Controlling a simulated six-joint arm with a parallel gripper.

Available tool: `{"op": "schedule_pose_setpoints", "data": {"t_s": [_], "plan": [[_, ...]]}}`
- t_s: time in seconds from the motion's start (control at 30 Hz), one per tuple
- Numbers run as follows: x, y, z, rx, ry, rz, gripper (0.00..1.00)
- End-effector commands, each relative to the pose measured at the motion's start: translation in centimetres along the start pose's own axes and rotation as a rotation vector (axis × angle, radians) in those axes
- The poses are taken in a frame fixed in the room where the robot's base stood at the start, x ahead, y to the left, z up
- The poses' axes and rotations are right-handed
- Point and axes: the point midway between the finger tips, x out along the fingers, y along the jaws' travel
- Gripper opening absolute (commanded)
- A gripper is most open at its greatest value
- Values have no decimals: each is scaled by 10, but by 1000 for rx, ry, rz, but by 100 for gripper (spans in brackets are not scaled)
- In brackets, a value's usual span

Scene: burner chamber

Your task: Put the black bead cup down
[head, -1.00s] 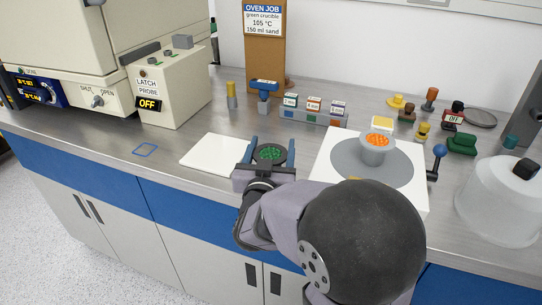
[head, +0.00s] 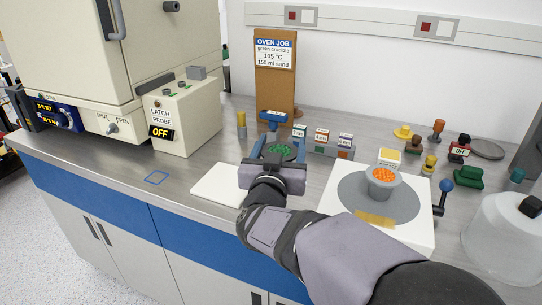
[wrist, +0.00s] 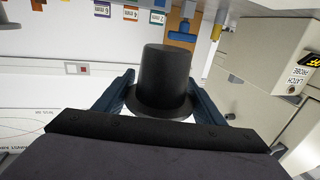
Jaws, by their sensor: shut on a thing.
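The black bead cup (wrist: 163,80) is held between the two blue fingers of my gripper (head: 272,152), which is shut on it. In the wrist view the cup looks like a dark tapered body with a wide rim toward my gripper.
A grey cup with orange beads (head: 382,182) stands on a grey disc on a white plate (head: 415,240) to the right. A size-labelled block rack (head: 325,148) stands behind. An oven (head: 100,60) and latch probe box (head: 185,115) stand left.

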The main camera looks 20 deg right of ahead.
Motion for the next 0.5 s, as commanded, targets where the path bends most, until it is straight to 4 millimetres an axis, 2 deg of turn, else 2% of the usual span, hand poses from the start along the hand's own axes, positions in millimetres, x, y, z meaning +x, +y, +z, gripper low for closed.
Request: {"op": "schedule_pose_setpoints", "data": {"t_s": [0.27, 0.5], "plan": [[18, -18, -19, 0, 0, 39, 36], [46, -57, -39, -1, -3, 139, 36]]}}
